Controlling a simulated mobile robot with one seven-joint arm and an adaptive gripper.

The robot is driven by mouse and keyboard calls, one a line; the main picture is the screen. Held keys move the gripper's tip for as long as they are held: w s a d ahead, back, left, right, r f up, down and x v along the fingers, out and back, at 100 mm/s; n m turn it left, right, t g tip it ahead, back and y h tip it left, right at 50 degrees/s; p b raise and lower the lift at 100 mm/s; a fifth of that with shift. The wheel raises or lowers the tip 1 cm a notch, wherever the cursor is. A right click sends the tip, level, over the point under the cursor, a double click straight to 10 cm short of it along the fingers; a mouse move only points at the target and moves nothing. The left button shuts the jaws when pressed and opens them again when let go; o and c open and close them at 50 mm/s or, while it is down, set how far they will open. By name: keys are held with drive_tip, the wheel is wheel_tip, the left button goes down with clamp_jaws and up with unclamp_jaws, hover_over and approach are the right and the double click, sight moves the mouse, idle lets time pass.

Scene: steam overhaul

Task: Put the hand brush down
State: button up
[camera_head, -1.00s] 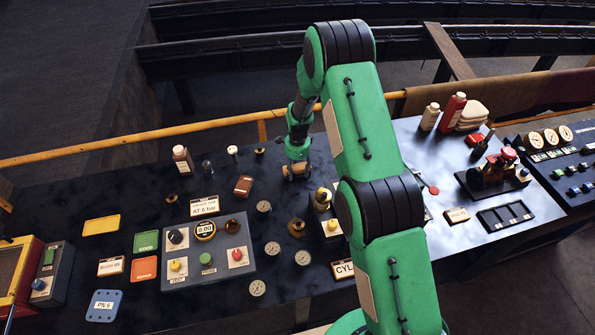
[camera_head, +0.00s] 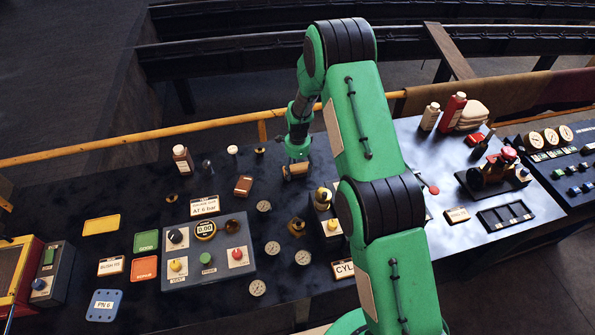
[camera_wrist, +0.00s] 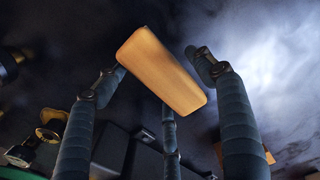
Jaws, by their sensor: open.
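The hand brush shows in the wrist view as a plain tan wooden block (camera_wrist: 160,70), lying slanted between my fingers; its bristles are hidden. In the head view its wooden body (camera_head: 295,171) shows small, low beneath my gripper (camera_head: 297,160) over the dark bench top. My gripper's fingers also show in the wrist view (camera_wrist: 158,78), spread open around the block. The right finger stands apart from it; the left fingertip is close to its edge, and I cannot tell whether they touch.
The dark bench (camera_head: 130,195) has bare room to the left. A brown block (camera_head: 243,186) and a white-capped bottle (camera_head: 183,159) stand left of my gripper. A yellow rail (camera_head: 200,124) runs behind.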

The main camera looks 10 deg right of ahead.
wheel_tip(320, 180, up, 12)
drive_tip(key=shift+f+b, duration=0.25)
drive_tip(key=shift+b, duration=0.1)
idle(0.5)
idle(0.4)
wheel_tip(320, 180, up, 19)
drive_tip(key=n+t, duration=0.1)
drive_tip(key=n, duration=0.3)
hover_over(298, 168)
drive_tip(key=s, duration=0.7)
drive_tip(key=s+r+n+t, duration=0.2)
drive_tip(key=s+r+n, duration=0.3)
drive_tip(key=s+r, duration=0.7)
drive_tip(key=s+r+n+t, duration=0.1)
drive_tip(key=s+r+n, duration=0.2)
drive_tip(key=s, duration=0.6)
drive_tip(key=s+r+n, duration=0.3)
drive_tip(key=s, duration=0.7)
drive_tip(key=s+r+n+t, duration=0.1)
drive_tip(key=s+r+n, duration=0.2)
drive_tip(key=s, duration=0.6)
drive_tip(key=shift+s+r+t, duration=0.15)
drive_tip(key=shift+r+t, duration=0.15)
